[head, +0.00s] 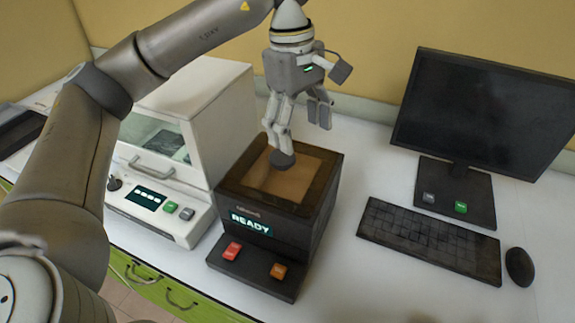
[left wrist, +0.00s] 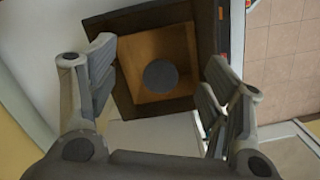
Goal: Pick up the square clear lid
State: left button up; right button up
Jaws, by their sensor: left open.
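The square clear lid (head: 302,181) appears to lie over the square opening on top of a black box-shaped device; its clear part is hard to tell from the brown inside below it. A dark round knob (head: 282,160) stands at its middle, and it also shows as a dark disc in the left wrist view (left wrist: 160,75). My left gripper (head: 304,138) is open and points down above the device. In the left wrist view its fingers (left wrist: 158,60) are spread on either side of the knob, with nothing held. My right gripper is not in view.
The black device (head: 318,205) shows READY above red and orange buttons. A white instrument (head: 215,115) with a handled window stands close on its left. A monitor (head: 485,110), keyboard (head: 430,240) and mouse (head: 519,266) are on the right. White table (head: 345,285) is bare between device and keyboard.

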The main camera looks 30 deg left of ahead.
pick_arm(q)
jog(key=a, duration=0.1)
jog(key=a+y, duration=0.1)
jog(key=a, duration=0.1)
jog(key=shift+w+a+r, duration=0.2)
jog(key=shift+a+r, duration=0.1)
jog(key=shift+a, duration=0.1)
send_over(282, 156)
notch_tip(282, 156, down, 5)
jog(key=shift+s+d+r, duration=0.1)
jog(key=shift+s+r, duration=0.05)
notch_tip(282, 156, down, 4)
jog(key=shift+f+p, duration=0.1)
jog(key=shift+p, duration=1.05)
jog(key=shift+f, duration=0.55)
jog(key=c, duration=1.4)
jog(key=shift+c, duration=0.3)
jog(key=shift+r, duration=0.1)
